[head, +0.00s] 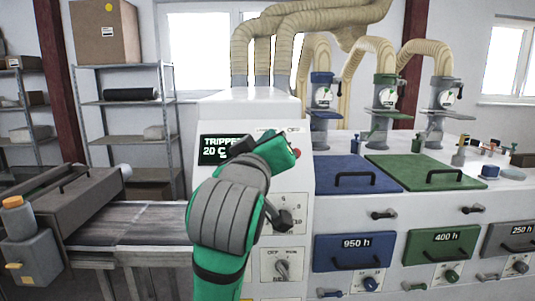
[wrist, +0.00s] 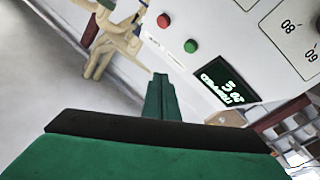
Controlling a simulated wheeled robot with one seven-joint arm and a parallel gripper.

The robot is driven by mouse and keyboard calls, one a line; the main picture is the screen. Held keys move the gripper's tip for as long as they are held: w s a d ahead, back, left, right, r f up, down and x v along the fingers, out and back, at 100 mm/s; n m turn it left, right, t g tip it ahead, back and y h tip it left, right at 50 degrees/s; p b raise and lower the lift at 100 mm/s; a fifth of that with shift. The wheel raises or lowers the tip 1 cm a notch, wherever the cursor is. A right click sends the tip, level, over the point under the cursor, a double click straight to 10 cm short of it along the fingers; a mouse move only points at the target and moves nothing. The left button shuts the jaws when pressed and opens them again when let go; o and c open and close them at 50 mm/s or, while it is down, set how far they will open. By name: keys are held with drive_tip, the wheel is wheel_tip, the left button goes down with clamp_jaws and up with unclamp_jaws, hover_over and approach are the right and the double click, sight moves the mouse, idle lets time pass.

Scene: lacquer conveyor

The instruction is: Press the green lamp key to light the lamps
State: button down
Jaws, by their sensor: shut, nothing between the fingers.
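In the wrist view the green lamp key (wrist: 190,46) is a small round button on the white machine panel. A red button (wrist: 163,21) sits beside it, with small labels too blurred to read. My gripper (wrist: 161,80) is shut and empty. Its green fingertips point towards the panel and appear just below the green key in the picture; I cannot tell the exact gap. In the head view my green and grey arm covers the green key, and the red button (head: 297,153) shows at the hand's right. The display (head: 215,149) reads "TRIPPED" and 20 C.
Rotary dials (head: 282,268) sit lower on the panel. Blue (head: 352,174) and green (head: 428,171) lids with black handles lie to the right. A conveyor (head: 135,225) is at left.

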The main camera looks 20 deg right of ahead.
drive_tip(key=w+d+f, duration=0.1)
drive_tip(key=w+f, duration=0.2)
drive_tip(key=w, duration=0.1)
drive_tip(key=shift+w+d+f, duration=0.15)
drive_tip(key=shift+w+f, duration=0.15)
drive_tip(key=shift+f, duration=0.1)
drive_tip(key=shift+w, duration=0.1)
idle(1.9)
drive_tip(key=shift+w+d+f, duration=0.1)
drive_tip(key=shift+w+f, duration=0.15)
drive_tip(key=shift+w, duration=0.05)
drive_tip(key=shift+w+d+f, duration=0.1)
drive_tip(key=shift+w+f, duration=0.2)
drive_tip(key=shift+w, duration=0.15)
idle(1.1)
drive_tip(key=shift+s+r, duration=0.1)
drive_tip(key=shift+s, duration=0.1)
drive_tip(key=shift+s+a+r, duration=0.3)
drive_tip(key=shift+s+r, duration=0.2)
drive_tip(key=shift+s, duration=0.1)
drive_tip(key=shift+s+a+r, duration=0.25)
drive_tip(key=shift+s+r, duration=0.55)
drive_tip(key=shift+s, duration=0.2)
drive_tip(key=shift+s+a+r, duration=0.25)
drive_tip(key=shift+s+r, duration=0.5)
drive_tip(key=shift+s, duration=0.25)
